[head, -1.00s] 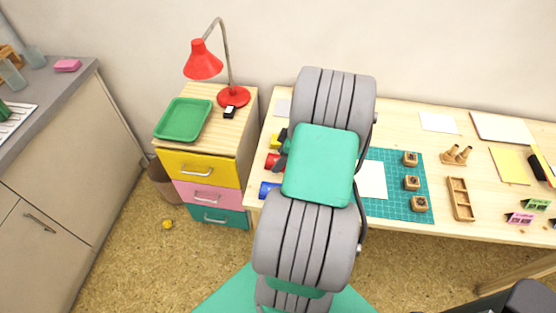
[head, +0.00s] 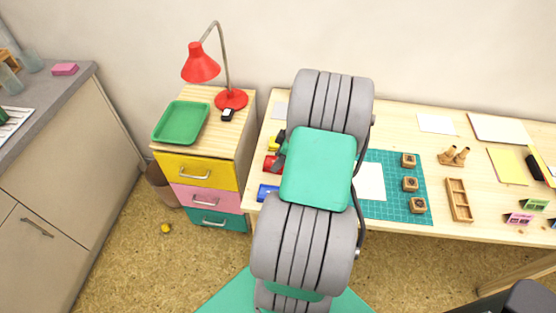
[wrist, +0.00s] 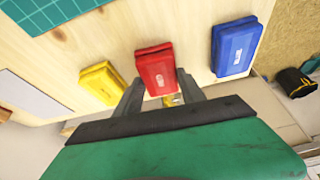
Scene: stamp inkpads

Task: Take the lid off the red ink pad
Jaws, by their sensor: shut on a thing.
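The red ink pad (wrist: 157,72) lies on the desk, between a yellow pad (wrist: 100,84) and a blue pad (wrist: 235,46) in the wrist view. It looks flat and closed, with a small pale label on top. My gripper (wrist: 160,92) has its two grey fingers on either side of the red pad's near end, shut on it. I cannot tell whether they hold only the lid or also the base. In the head view the red pad (head: 271,164) shows partly, left of my arm, which hides much of that area.
A teal cutting mat (head: 410,213) with several wooden stamps lies right of my arm. A wooden tray (head: 459,200) stands beyond it. A drawer unit with a green tray (head: 181,122) and red lamp (head: 199,66) stands left of the desk. The desk edge is close to the pads.

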